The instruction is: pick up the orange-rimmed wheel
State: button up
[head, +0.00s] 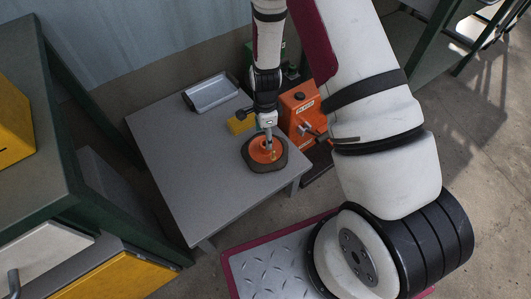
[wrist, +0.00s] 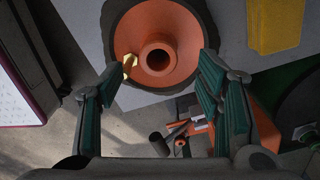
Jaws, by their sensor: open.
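The orange-rimmed wheel (head: 256,161) lies flat on the grey table, with a dark tyre around an orange hub. My gripper (head: 269,140) points down right over the hub in the head view. In the wrist view the wheel (wrist: 185,72) fills the top middle, with a raised hollow centre and a small brass piece on its left side. My gripper's fingers (wrist: 158,68) are open, one on each side of the lower part of the wheel. Nothing is held between them. I cannot tell whether the fingertips touch the wheel.
The grey table (head: 180,150) also carries a metal tray (head: 211,92) at the back and a yellow block (head: 240,123) behind the wheel. An orange machine (head: 301,108) stands close by the table's right edge. The table's front left is clear.

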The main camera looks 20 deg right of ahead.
aim_at(254, 152)
notch_tip(254, 152, down, 5)
jog(key=b, duration=0.2)
jog(key=shift+s+f+b, duration=0.1)
jog(key=shift+f+b, duration=0.05)
jog(key=shift+b, duration=0.15)
grip_shut()
